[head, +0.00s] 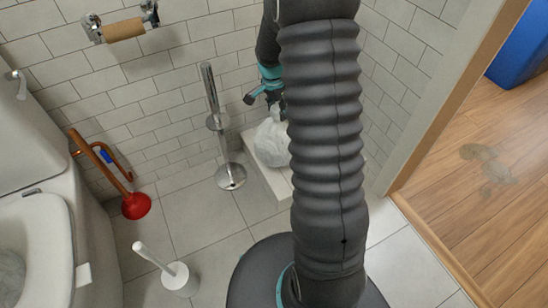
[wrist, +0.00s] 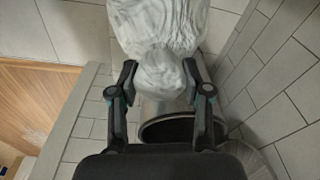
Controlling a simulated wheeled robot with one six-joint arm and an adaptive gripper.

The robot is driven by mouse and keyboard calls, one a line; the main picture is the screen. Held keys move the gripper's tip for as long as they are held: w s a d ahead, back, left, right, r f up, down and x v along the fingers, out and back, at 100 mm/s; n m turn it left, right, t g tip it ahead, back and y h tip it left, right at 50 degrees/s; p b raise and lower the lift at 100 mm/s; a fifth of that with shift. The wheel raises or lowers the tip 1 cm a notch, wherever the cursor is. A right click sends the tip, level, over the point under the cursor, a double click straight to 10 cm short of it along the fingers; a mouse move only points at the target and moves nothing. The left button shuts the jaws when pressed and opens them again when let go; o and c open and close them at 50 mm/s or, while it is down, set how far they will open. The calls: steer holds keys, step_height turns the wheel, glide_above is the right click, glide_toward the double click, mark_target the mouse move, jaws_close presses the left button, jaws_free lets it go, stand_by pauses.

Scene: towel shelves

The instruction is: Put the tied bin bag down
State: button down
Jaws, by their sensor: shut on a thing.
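The tied bin bag (head: 272,143) is white and crumpled. In the head view it hangs below my gripper (head: 268,98), over or on a pale low ledge; I cannot tell if it touches. In the wrist view the bag (wrist: 165,25) is at the top, with its narrower gathered neck between the two fingers of my gripper (wrist: 160,75). The fingers are shut on it. My arm hides part of the area right of the bag in the head view.
A round metal bin (wrist: 185,130) with a dark rim stands open below my gripper. The pale ledge (head: 257,175) is by the tiled wall. A chrome stand (head: 228,175), red plunger (head: 136,206), toilet brush (head: 178,277) and toilet (head: 40,235) stand left. A doorway opens right onto wooden floor (head: 485,190).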

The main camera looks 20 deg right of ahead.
mark_target(280, 128)
steer(key=shift+d+r+m, duration=0.25)
steer(key=shift+d+m, duration=0.25)
steer(key=shift+d, duration=0.1)
steer(key=shift+f, duration=4.9)
steer(key=shift+f+b, duration=0.1)
steer(key=shift+b, duration=0.3)
steer(key=c, duration=0.5)
jaws_free()
